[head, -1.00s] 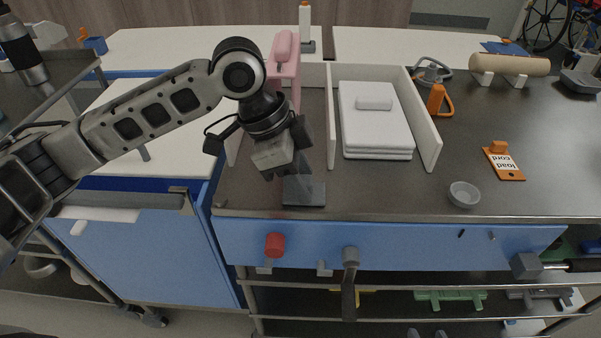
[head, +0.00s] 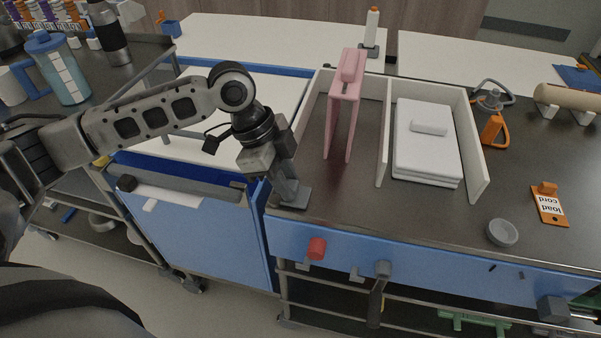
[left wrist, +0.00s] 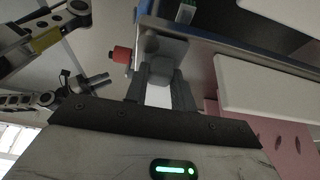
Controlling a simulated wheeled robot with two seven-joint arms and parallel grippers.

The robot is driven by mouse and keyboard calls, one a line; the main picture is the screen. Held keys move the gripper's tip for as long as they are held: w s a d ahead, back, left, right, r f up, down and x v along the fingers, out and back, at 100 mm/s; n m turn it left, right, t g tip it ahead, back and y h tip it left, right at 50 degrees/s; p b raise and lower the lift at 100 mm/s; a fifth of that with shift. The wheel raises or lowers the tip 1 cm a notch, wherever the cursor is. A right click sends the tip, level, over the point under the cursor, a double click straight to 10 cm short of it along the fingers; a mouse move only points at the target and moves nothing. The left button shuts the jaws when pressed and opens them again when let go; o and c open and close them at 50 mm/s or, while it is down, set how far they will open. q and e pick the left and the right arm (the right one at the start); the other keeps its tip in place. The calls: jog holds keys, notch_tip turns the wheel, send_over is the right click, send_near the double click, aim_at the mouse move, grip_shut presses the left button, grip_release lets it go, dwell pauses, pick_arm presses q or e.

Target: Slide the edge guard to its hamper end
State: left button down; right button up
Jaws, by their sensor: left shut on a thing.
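The edge guard (head: 297,196) is a small dark grey block on the front edge of the dark counter, close to the counter's left end. My left gripper (head: 288,188) points down at it and is shut on its upright part. In the left wrist view, my gripper's fingers (left wrist: 163,90) are on either side of the grey guard (left wrist: 166,50). The fingers partly hide the guard in the head view. The blue hamper (head: 205,235) stands just left of that counter end. My right gripper is not in view.
A red knob (head: 317,248) is on the blue counter front below, also seen in the left wrist view (left wrist: 121,55).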

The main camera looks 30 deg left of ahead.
pick_arm(q)
jog(key=shift+a, duration=0.2)
jog(key=c, duration=1.2)
grip_release()
jog(key=shift+s, duration=0.1)
jog(key=shift+o, duration=0.2)
jog(key=shift+r, duration=0.1)
jog(key=v, duration=1.6)
jog(key=shift+s+d, duration=0.1)
